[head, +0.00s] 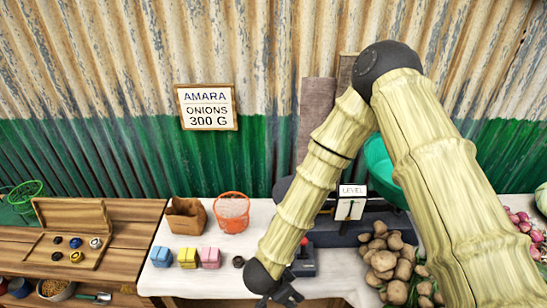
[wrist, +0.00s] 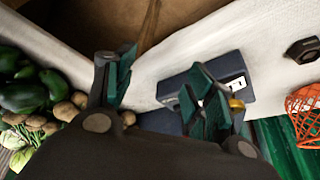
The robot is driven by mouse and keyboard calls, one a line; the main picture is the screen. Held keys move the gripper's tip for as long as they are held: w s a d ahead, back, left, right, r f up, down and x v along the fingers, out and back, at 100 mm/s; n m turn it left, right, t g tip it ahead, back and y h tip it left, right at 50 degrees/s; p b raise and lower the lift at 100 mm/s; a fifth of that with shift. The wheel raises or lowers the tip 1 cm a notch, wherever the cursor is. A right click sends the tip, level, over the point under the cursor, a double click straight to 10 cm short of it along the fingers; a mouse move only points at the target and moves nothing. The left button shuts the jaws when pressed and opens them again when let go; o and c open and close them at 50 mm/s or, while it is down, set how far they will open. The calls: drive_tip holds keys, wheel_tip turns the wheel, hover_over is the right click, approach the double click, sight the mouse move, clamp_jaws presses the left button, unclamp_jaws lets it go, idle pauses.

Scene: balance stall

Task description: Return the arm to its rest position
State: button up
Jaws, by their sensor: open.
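My gripper (wrist: 165,88) is open and empty, with both green-padded fingers spread apart in the wrist view. In the head view my gripper (head: 284,298) is only partly visible at the bottom edge, below the dark wrist joint. My arm (head: 315,185) rises from there to a dark elbow and comes back down to the lower right. In the wrist view the fingers hang over the table front and overlap a dark blue-grey block with a white label (wrist: 236,84). I cannot tell the gap between them.
A balance with a LEVEL sign (head: 352,191) and green pan (head: 381,168) stands partly behind my arm. Potatoes (head: 390,262) lie to its right. Colored blocks (head: 188,257), a paper bag (head: 187,216) and an orange basket (head: 233,212) stand left. A wooden weight box (head: 72,212) is farther left.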

drive_tip(key=s+d+f+n+y+b, duration=0.2)
drive_tip(key=s+d+f+n, duration=0.45)
drive_tip(key=d+f, duration=0.35)
drive_tip(key=s+d+f+n+g+b, duration=0.1)
drive_tip(key=s+d+f+n, duration=0.1)
drive_tip(key=s+d, duration=0.2)
drive_tip(key=s+d+f+n+g+y+b, duration=0.1)
drive_tip(key=s+d, duration=0.3)
drive_tip(key=s, duration=0.5)
drive_tip(key=shift+s+d+f+n+g+y, duration=0.3)
drive_tip(key=shift+f+n+g, duration=0.2)
drive_tip(key=shift+f+n, duration=0.1)
drive_tip(key=shift+c, duration=0.2)
idle(0.4)
